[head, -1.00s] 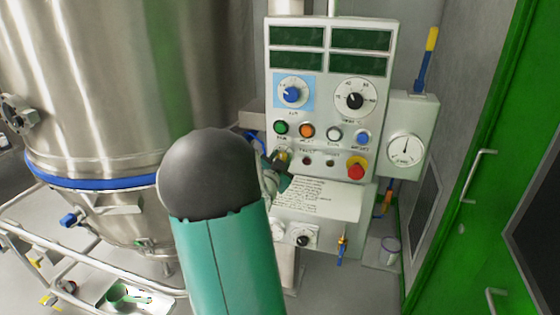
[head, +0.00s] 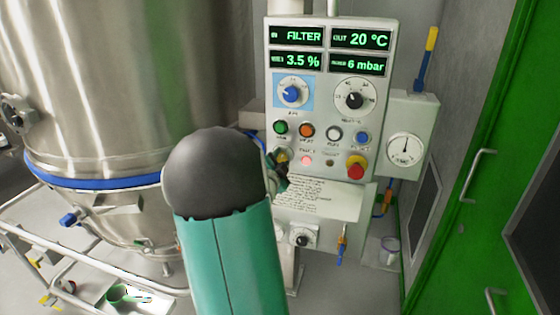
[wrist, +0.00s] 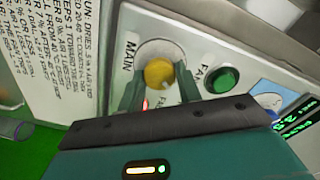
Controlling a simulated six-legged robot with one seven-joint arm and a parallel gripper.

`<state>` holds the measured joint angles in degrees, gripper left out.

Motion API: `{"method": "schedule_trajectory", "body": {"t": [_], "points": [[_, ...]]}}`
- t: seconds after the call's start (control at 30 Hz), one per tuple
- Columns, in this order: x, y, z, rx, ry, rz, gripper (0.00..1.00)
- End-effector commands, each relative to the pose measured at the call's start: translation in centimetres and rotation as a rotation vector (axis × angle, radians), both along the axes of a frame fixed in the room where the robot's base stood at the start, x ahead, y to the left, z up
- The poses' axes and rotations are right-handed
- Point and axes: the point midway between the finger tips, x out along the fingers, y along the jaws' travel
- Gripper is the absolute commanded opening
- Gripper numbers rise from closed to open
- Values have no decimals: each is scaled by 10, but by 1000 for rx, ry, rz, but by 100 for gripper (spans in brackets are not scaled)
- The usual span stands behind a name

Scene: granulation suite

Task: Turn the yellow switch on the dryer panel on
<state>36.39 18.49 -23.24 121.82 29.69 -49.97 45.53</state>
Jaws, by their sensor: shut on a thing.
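The yellow switch (wrist: 158,73) is a round knob on a pale round plate, beside the word MAIN on the dryer panel (wrist: 205,50). My gripper (wrist: 160,88) is shut on the yellow switch, with one dark finger on each side. In the head view the dryer panel (head: 317,118) stands upright, and my gripper (head: 281,170) is at its lower left. My arm and gripper mostly hide the switch there. The panel's displays (head: 297,36) are lit green, reading FILTER, 20 °C, 3.5 % and 6 mbar. A small lamp (head: 306,160) glows red.
A green button (wrist: 222,80) marked FAN is close to my gripper. A red emergency knob (head: 356,168) is at the panel's lower right. A paper sheet (head: 318,200) lies below. A steel vessel (head: 110,90) stands at left, a green door (head: 470,150) at right.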

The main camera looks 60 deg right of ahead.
Motion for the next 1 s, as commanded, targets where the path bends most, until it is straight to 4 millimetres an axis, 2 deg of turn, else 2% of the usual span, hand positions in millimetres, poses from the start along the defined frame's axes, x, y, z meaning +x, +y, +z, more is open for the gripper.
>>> {"method": "schedule_trajectory", "body": {"t": [0.2,0.23,0.3,0.33,0.7,0.87,1.0], "points": [[0,0,-1,2,-1,0,11],[0,0,-1,2,-1,0,40],[0,0,-1,1,0,0,54],[0,0,-1,1,0,0,56],[0,6,0,1,0,1,56],[-4,29,0,2,0,3,56],[-9,60,0,1,-1,3,56]]}}
